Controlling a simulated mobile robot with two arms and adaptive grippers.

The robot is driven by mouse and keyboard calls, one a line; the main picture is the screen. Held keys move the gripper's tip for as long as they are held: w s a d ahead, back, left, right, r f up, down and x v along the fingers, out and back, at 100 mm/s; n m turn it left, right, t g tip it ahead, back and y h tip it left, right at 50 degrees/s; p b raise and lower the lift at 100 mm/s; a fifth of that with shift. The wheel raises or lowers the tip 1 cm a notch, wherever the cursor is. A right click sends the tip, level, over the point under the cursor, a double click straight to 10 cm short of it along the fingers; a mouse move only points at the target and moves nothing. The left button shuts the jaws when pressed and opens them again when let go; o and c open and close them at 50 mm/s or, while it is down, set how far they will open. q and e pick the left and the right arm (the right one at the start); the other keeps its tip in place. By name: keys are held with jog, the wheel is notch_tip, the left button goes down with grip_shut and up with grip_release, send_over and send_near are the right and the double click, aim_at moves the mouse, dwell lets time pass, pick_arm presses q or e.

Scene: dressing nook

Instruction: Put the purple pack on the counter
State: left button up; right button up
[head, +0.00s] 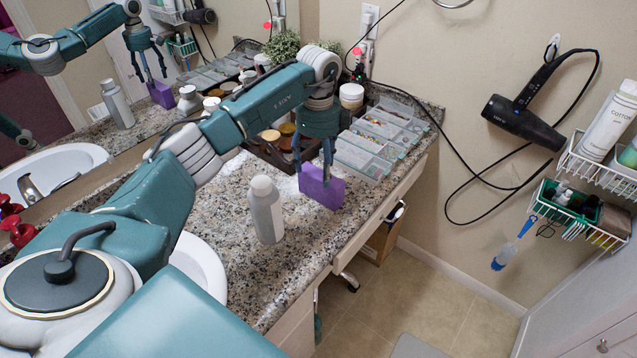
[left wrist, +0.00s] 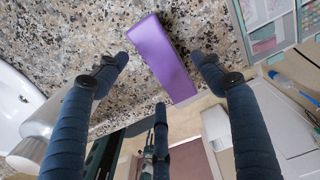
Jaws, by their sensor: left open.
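The purple pack (head: 322,189) stands on the granite counter (head: 300,253), near its front edge and right of a grey bottle. My left gripper (head: 314,170) points down at the pack's top, its fingers beside it. In the left wrist view, the purple pack (left wrist: 163,58) lies between the spread fingertips of the left gripper (left wrist: 160,58), with a gap visible on the left side. The left gripper is open. My right gripper is not in view.
A grey bottle with a pale cap (head: 265,210) stands close left of the pack. Clear organizer trays (head: 365,150) and jars are behind it. A sink (head: 200,262) is at left. A hair dryer (head: 525,122) and wire baskets hang on the right wall.

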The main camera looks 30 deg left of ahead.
pick_arm(q)
jog(key=shift+r, duration=1.85)
